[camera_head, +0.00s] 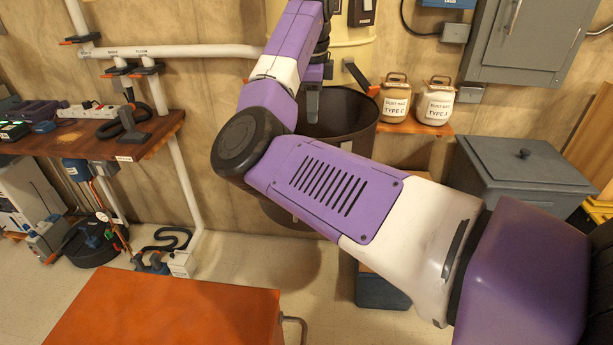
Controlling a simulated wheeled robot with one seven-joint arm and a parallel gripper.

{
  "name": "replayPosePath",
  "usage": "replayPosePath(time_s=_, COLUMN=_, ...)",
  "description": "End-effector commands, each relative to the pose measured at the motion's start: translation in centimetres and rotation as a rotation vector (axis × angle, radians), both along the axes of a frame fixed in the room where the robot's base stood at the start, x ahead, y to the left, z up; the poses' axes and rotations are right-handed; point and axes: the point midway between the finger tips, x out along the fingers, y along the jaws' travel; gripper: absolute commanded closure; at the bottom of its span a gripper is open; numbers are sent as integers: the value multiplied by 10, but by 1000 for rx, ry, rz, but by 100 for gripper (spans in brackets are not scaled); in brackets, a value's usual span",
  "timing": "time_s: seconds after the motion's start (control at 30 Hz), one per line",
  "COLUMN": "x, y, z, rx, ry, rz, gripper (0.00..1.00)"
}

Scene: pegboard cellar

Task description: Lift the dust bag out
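My gripper (314,112) points down over the open mouth of a dark round bin (354,112), in front of a cream cylinder (350,52). One grey finger shows clearly; whether the fingers are apart or closed on something cannot be made out. No dust bag can be made out, and my arm hides much of the bin and its inside. Two cream canisters stand on a small orange-edged shelf right of the bin. The left canister (395,104) reads "DUST BAG TYPE C" and the right canister (435,106) reads "DUST BAG TYPE A".
An orange-topped surface (165,315) fills the front left. A wooden bench (150,146) with tools stands at the left. A grey lidded box (525,165) stands at the right, below a wall cabinet (535,40). White pipes (180,150) run along the wall. Some floor (245,255) is clear.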

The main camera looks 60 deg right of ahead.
Motion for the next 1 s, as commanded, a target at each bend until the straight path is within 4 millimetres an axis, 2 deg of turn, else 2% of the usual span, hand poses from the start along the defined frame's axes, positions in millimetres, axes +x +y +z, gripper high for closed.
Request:
replayPosePath(time_s=0.03, x=0, y=0, z=-11, rx=0, ry=0, rz=0, gripper=66)
replayPosePath(time_s=0.27, x=1, y=-2, z=-23, rx=0, ry=1, rz=0, gripper=66)
replayPosePath(time_s=0.47, x=3, y=-6, z=-42, rx=1, ry=1, rz=0, gripper=66)
replayPosePath(time_s=0.8, x=9, y=-16, z=-84, rx=2, ry=1, rz=1, gripper=66)
replayPosePath(time_s=1.0, x=10, y=-18, z=-90, rx=-1, ry=0, rz=0, gripper=66)
